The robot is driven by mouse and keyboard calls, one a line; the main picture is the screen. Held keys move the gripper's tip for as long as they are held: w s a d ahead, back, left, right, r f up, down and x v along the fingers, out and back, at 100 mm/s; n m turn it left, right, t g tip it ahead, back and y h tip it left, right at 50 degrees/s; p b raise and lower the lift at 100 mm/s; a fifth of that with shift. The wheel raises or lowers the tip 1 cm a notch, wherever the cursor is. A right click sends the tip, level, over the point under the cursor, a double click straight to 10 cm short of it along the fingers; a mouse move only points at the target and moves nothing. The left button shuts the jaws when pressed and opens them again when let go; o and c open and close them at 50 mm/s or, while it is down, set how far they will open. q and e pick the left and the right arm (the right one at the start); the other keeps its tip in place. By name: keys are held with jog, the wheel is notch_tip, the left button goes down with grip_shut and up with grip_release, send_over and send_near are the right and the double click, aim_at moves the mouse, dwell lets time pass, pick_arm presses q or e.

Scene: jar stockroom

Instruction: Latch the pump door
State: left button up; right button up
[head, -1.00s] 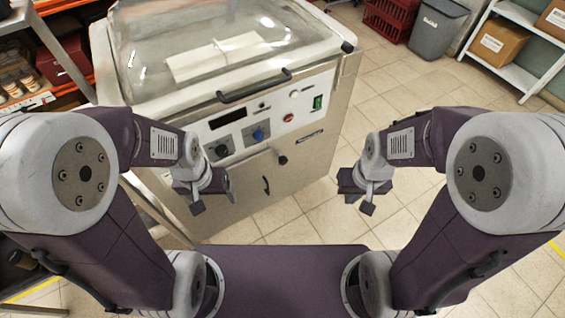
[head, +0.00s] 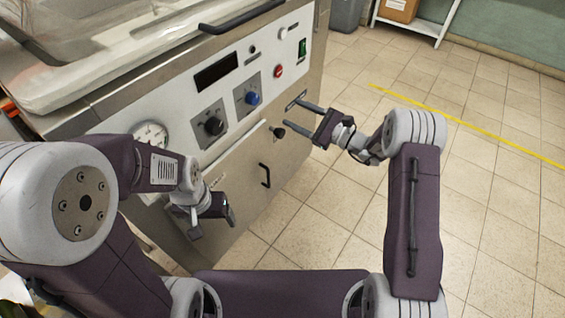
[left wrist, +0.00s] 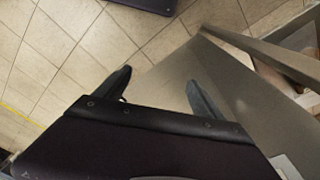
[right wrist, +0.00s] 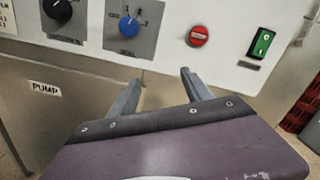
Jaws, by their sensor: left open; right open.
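The pump door (head: 240,192) is the steel lower panel of the cabinet, with a black bar handle (head: 265,175). I cannot tell whether it sits fully flush. A black latch knob (head: 278,131) is at its upper right corner. My right gripper (head: 291,114) is open and empty, its fingers pointing at the cabinet front just beside the knob; I cannot tell if they touch it. In the right wrist view the PUMP label (right wrist: 45,88) shows left of the fingers; the knob is not visible. My left gripper (head: 213,226) is open and empty, in front of the door's left part.
The control panel above carries a black dial (head: 214,126), a blue dial (head: 252,98), a red button (head: 278,71) and a green switch (head: 302,47). A gauge (head: 150,136) is at left. The tiled floor (head: 480,130) to the right is clear.

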jog(key=m+h+b, duration=0.1)
jog(key=m+b, duration=0.1)
jog(key=b, duration=0.2)
send_near(283, 135)
jog(key=a, duration=0.1)
jog(key=b+x, duration=0.3)
jog(key=x, duration=0.6)
jog(key=shift+w+d, duration=0.15)
jog(key=shift+w+a+r, duration=0.1)
jog(key=shift+w+a, duration=0.1)
jog(key=shift+a, duration=0.05)
pick_arm(q)
notch_tip(283, 135, down, 10)
jog(key=shift+f, duration=0.25)
pick_arm(e)
grip_shut()
